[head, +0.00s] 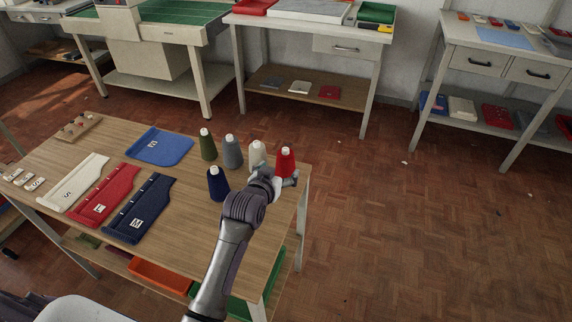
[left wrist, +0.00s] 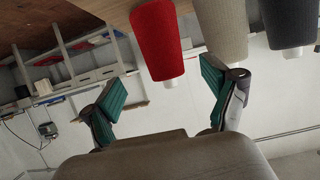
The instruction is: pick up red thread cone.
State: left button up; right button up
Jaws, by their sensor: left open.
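The red thread cone (head: 286,160) stands upright near the right edge of the wooden table. My left gripper (head: 280,180) is right at it in the head view and hides its lower part. In the left wrist view, which is upside down, the open teal-padded fingers (left wrist: 162,92) are spread wide. My right gripper is not in view.
A cream cone (head: 257,152) stands close beside the red one. Grey (head: 232,152), green (head: 207,145) and navy (head: 218,184) cones stand to the left. Garment panels, such as the blue one (head: 160,147), lie further left.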

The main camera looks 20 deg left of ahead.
aim_at(283, 164)
pick_arm(q)
jog(key=shift+x, duration=0.85)
jog(key=shift+w+f, duration=0.2)
jog(key=shift+w, duration=0.1)
jog(key=shift+w+f, duration=0.1)
jog(key=shift+w, duration=0.35)
jog(key=x, duration=0.3)
jog(key=shift+w+a+f, duration=0.15)
jog(key=shift+w, duration=0.1)
jog(key=shift+w+f, duration=0.15)
jog(key=shift+w, duration=0.15)
jog(key=c, duration=1.3)
jog(key=shift+c, duration=0.3)
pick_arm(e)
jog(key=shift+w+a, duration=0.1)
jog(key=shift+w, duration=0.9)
